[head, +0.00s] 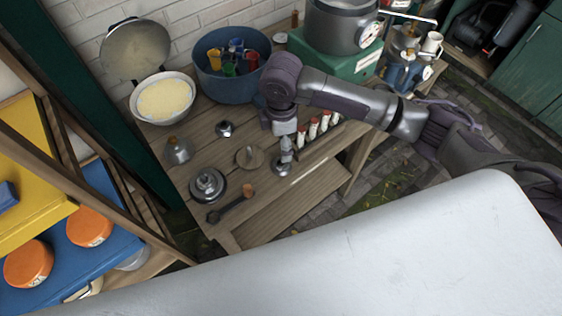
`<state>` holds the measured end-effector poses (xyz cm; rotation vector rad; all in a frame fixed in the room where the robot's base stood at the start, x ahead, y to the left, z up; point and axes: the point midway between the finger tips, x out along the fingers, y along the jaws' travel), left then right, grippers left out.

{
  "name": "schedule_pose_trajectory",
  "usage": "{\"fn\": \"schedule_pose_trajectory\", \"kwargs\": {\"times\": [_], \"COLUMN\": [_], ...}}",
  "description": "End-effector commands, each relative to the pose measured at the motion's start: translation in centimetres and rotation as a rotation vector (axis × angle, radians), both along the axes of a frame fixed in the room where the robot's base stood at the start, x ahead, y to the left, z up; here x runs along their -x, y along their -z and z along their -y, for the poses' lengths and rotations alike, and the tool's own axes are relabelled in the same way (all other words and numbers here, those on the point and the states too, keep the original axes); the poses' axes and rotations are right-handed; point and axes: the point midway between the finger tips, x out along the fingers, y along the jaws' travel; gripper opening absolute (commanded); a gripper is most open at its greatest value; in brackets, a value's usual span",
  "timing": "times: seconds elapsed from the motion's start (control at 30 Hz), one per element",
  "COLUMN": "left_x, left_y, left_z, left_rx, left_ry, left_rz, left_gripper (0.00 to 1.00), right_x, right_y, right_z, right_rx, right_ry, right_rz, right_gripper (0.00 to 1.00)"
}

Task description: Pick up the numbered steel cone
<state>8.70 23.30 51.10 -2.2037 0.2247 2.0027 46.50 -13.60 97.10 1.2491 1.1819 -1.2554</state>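My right arm comes in from the right, and its gripper (286,146) points down over the table's right front part. Its fingers are small and partly merge with a grey steel piece (282,167) with a round base directly below. I cannot tell whether they touch or grip it. A grey steel cone-like piece (178,151) with a brownish top stands upright at the table's left, well apart from the gripper. No number is readable on either piece, so I cannot tell which is the numbered cone. My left gripper is not in view.
The wooden table (220,175) also holds a round metal part (208,186), a dark wrench (229,204), a wooden disc (249,157) and a steel nut-like piece (224,129). Behind stand a white bowl (163,99), a blue tub (226,81) and a green scale (335,61). Red-and-white bottles (313,128) stand close right.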

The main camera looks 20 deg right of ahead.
Motion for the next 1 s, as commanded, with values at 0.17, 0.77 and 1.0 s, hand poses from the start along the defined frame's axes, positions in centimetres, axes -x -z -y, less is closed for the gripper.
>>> {"fn": "schedule_pose_trajectory", "kwargs": {"times": [0.17, 0.77, 1.0], "left_x": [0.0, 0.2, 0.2], "left_y": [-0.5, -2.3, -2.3], "left_z": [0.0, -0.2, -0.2], "left_rx": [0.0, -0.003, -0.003], "left_ry": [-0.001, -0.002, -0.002], "left_rz": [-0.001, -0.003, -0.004], "left_gripper": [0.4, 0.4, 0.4], "right_x": [0.0, 0.3, 0.3], "right_y": [2.8, 8.9, 9.0], "right_z": [0.0, -0.1, -0.1], "right_rx": [-0.001, -0.001, -0.001], "right_ry": [0.0, 0.0, 0.0], "right_rz": [0.0, 0.003, 0.004], "right_gripper": [0.8, 0.8, 0.75]}}
